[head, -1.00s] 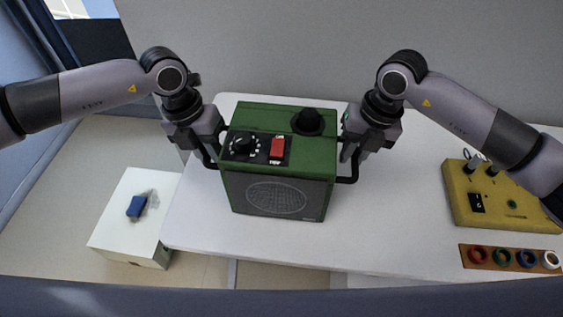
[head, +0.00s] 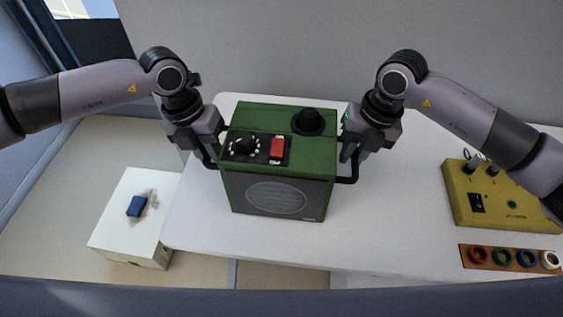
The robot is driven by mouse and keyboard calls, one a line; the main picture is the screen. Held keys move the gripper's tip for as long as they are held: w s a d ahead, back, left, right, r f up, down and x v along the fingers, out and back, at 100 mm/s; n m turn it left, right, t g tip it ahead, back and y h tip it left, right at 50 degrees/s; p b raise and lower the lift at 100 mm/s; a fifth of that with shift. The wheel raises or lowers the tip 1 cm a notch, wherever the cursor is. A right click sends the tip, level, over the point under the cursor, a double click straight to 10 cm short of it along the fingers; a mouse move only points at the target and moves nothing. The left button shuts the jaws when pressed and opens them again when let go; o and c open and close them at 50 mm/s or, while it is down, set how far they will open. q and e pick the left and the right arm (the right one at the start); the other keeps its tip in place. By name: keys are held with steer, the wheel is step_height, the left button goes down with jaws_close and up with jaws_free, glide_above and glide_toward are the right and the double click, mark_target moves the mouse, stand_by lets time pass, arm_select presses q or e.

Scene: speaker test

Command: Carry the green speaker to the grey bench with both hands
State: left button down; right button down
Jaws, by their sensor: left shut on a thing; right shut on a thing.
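The green speaker (head: 315,155) is a box with a dark front grille, a black knob, a red switch and a black cap on top. It is upright at the white table (head: 400,225); I cannot tell whether it touches the surface. My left gripper (head: 208,152) is shut on the black handle at its left side. My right gripper (head: 350,153) is shut on the black handle at its right side. The fingertips are partly hidden. I cannot make out a bench that is clearly grey.
A yellow box (head: 495,203) with switches stands at the table's right. In front of it lies a brown strip (head: 512,259) with several coloured rings. A wall is behind the table.

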arm_select(q)
steer(key=shift+w+r, duration=0.15)
steer(key=shift+r, duration=0.05)
arm_select(e)
steer(key=shift+w+r, duration=0.1)
steer(key=shift+r, duration=0.05)
arm_select(q)
steer(key=shift+r, duration=0.1)
arm_select(e)
steer(key=shift+r, duration=0.1)
